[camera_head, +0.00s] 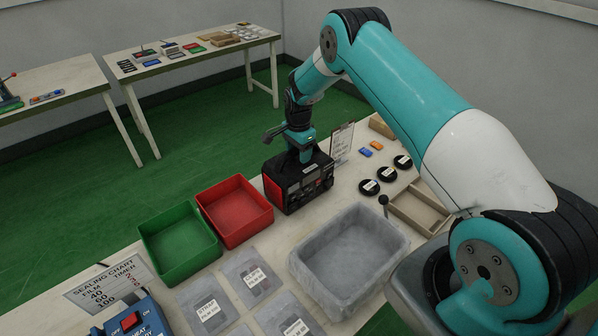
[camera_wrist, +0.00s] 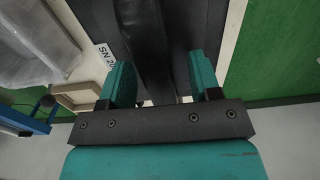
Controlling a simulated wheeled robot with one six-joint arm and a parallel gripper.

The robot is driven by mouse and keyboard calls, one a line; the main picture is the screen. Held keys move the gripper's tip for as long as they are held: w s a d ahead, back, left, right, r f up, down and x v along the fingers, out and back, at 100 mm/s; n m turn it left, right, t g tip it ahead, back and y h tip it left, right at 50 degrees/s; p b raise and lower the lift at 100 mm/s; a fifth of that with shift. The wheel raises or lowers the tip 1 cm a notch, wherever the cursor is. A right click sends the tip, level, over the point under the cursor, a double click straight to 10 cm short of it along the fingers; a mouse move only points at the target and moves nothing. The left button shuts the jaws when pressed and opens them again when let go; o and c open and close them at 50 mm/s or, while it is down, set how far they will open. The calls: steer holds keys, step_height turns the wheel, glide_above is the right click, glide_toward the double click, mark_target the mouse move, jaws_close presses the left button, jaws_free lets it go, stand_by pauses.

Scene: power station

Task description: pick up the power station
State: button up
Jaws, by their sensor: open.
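The power station (camera_head: 312,187) is a black box with a red end, standing upright on the work table beside the red bin. My gripper (camera_head: 303,153) is right over its top, pointing down. In the wrist view the dark top of the power station (camera_wrist: 195,25) fills the middle, with a black carrying handle (camera_wrist: 148,45) running across it. The two teal fingers of my gripper (camera_wrist: 161,80) are open, one on each side of the handle, with a gap to it. The fingertips' depth beside the handle is hard to tell.
A red bin (camera_head: 268,209) and a green bin (camera_head: 144,233) stand left of the power station. A grey lined tray (camera_head: 296,264) lies in front. A clear sign stand (camera_head: 343,142) is close behind it on the right. Black round items (camera_head: 370,187) lie further right.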

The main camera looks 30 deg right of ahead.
steer(key=shift+f, duration=0.15)
jaws_close()
stand_by(1.3)
steer(key=shift+w+r, duration=0.2)
steer(key=shift+r, duration=0.05)
